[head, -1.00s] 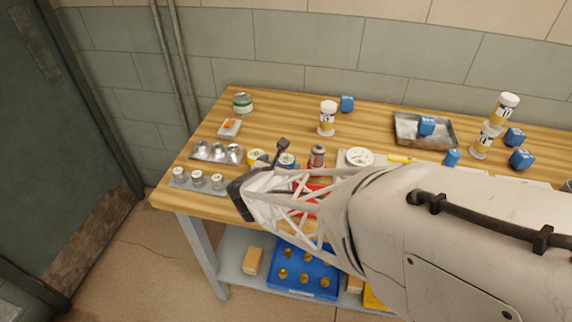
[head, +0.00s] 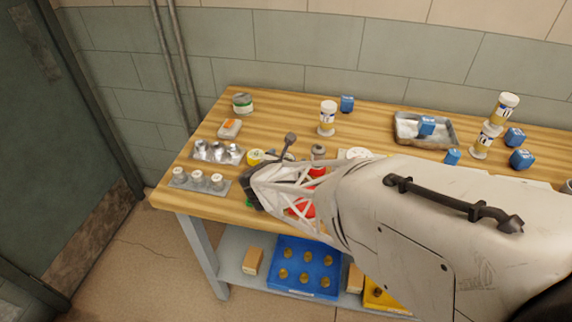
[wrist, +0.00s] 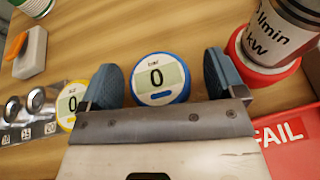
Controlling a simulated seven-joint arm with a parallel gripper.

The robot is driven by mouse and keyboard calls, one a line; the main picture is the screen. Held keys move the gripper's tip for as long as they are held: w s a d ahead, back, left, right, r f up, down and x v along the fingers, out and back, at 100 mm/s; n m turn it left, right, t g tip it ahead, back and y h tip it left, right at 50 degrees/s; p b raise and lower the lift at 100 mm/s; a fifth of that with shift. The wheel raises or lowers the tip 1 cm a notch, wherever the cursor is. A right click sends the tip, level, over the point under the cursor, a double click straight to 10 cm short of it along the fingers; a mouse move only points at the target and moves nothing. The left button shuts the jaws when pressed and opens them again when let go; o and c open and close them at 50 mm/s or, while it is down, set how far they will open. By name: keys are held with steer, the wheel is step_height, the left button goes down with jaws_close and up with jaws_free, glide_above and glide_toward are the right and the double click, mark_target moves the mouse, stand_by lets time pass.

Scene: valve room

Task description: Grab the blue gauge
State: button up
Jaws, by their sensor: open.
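The blue gauge (wrist: 160,80) has a blue rim and a pale face reading 0. In the wrist view it appears between the two blue-grey fingers of my gripper (wrist: 163,79), with a small gap on each side, wider on the right. Whether the fingertips are down at its height is hard to tell. My gripper (head: 270,165) is open over the front left part of the bench in the head view, where it mostly hides the gauge.
A yellow gauge (wrist: 70,106) stands close left of the blue one. A red-based cylinder (wrist: 270,48) stands close right, near a red FAIL tray (wrist: 296,140). Metal fittings (head: 217,152) are further left on the wooden bench (head: 275,112).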

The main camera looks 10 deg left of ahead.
stand_by(0.4)
steer(key=c, duration=1.1)
steer(key=shift+c, duration=0.2)
steer(key=shift+r, duration=0.1)
steer(key=shift+r, duration=1.75)
steer(key=s+d, duration=0.2)
steer(key=s, duration=0.2)
steer(key=s+d+r, duration=0.1)
steer(key=s+d, duration=0.2)
steer(key=s, duration=0.2)
steer(key=s+d, duration=0.2)
steer(key=s, duration=0.3)
steer(key=shift+d+r, duration=0.15)
steer(key=shift+d, duration=0.2)
